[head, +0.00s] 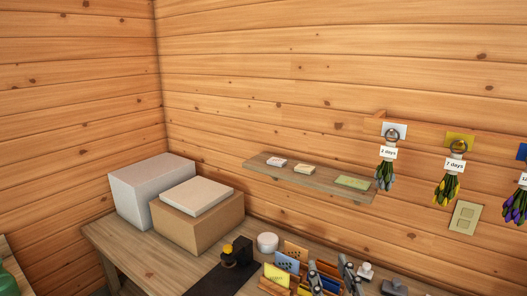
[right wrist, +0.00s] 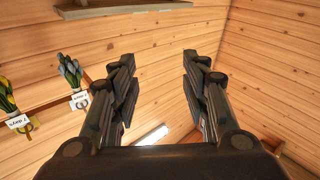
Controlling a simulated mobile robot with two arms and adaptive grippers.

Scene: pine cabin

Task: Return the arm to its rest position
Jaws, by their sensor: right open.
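My right gripper (head: 329,266) shows at the bottom edge of the head view, right of centre, in front of the desk's card holders. Its two dark fingers point up and stand apart. In the right wrist view the same gripper (right wrist: 158,66) is open, with nothing between its fingers. Beyond it are bare wall planks. The rest of my right arm lies below the head picture. My left gripper is in neither view.
The wooden desk (head: 130,247) holds a white box (head: 140,190), a cardboard box (head: 205,222), a white round container (head: 267,243) and colored cards (head: 277,275). Above are a wall shelf (head: 325,182) and hanging flower bunches (head: 446,187). The wall between them is clear.

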